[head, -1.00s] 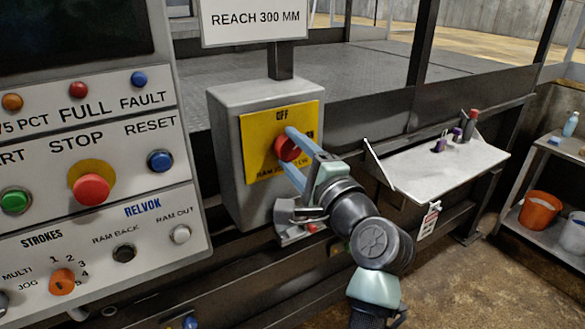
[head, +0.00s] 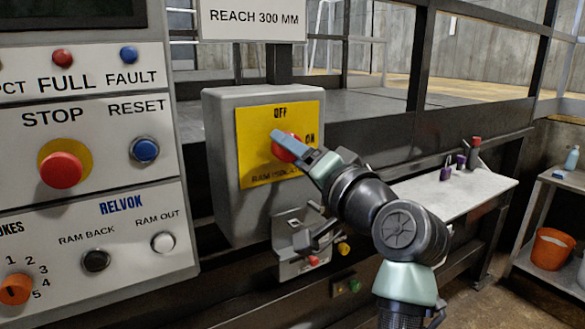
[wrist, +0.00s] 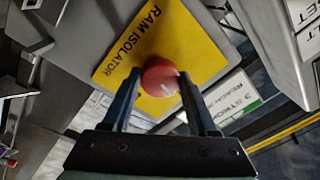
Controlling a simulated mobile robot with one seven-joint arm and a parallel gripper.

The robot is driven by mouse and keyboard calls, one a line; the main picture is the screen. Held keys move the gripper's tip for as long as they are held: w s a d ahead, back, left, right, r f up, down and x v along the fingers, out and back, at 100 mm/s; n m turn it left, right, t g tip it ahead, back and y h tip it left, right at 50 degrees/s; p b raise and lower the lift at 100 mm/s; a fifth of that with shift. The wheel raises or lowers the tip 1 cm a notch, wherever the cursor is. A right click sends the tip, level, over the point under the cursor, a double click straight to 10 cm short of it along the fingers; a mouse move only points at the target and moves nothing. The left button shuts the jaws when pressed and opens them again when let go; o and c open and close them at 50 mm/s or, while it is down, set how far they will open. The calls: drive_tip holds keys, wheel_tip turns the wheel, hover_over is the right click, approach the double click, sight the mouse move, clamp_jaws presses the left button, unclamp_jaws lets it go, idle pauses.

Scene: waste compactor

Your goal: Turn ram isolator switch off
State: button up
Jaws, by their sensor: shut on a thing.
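The ram isolator is a red rotary knob (head: 287,146) on a yellow plate (head: 257,172) marked OFF at the top and ON at the right. The plate is on the front of a grey box (head: 222,165). My gripper (head: 292,144) is at the knob, its fingers partly covering it. In the wrist view the red knob (wrist: 160,78) sits between the two fingertips (wrist: 158,80), which are shut on it. A pale mark shows on the knob's face there. The head view does not show clearly which label the knob points to.
A control panel with a red stop button (head: 61,170) and a blue reset button (head: 145,150) stands at left. A metal bracket (head: 300,240) is below the box.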

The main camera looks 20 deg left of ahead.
drive_tip(key=shift+f+n+b, duration=0.1)
drive_tip(key=shift+n+b, duration=0.35)
drive_tip(key=shift+n, duration=0.25)
drive_tip(key=o, duration=1.4)
drive_tip(key=shift+d, duration=0.1)
drive_tip(key=b+v, duration=0.2)
drive_tip(key=v, duration=1)
drive_tip(key=shift+s+d, duration=0.2)
drive_tip(key=shift+d, duration=0.2)
